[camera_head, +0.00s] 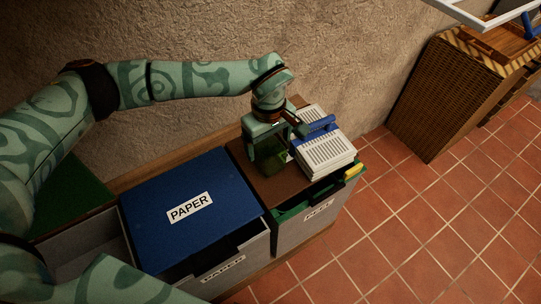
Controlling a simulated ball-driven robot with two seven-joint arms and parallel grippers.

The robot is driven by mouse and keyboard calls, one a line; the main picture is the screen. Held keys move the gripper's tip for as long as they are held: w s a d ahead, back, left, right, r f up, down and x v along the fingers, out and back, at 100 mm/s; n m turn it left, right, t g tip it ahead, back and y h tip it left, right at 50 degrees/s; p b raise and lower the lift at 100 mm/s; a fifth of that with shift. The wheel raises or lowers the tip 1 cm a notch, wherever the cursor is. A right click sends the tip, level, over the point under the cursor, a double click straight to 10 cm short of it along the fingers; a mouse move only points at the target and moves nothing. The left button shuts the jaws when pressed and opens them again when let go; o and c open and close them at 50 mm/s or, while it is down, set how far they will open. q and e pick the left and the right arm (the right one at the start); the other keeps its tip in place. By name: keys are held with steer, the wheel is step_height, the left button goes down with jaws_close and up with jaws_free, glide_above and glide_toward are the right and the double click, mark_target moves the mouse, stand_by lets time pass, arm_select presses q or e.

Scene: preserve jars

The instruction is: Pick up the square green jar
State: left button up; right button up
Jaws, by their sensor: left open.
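The square green jar (269,156) is dark green and glassy. It stands on the brown top of the right-hand bin, beside a stack of white paper. My left gripper (271,141) reaches down over it from above, its fingers at either side of the jar's upper part. The gripper is open, and I cannot tell whether the fingers touch the jar. The gripper hides the jar's top. My right gripper is not in view.
The white paper stack (326,155) with a blue handle-like piece (315,131) stands close on the right of the jar. A blue-lidded PAPER bin (165,215) is on the left. The wall is behind. A wicker cabinet (432,100) stands farther right; the tiled floor between is clear.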

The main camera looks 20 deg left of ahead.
mark_target(270, 147)
arm_select(q)
step_height(270, 147, down, 4)
steer(key=shift+d+r+b, duration=0.1)
steer(key=shift+b, duration=0.75)
steer(key=shift+f, duration=0.55)
steer(key=shift+w, duration=0.1)
steer(key=shift+r, duration=0.2)
steer(key=shift+c, duration=0.9)
steer(key=c, duration=1)
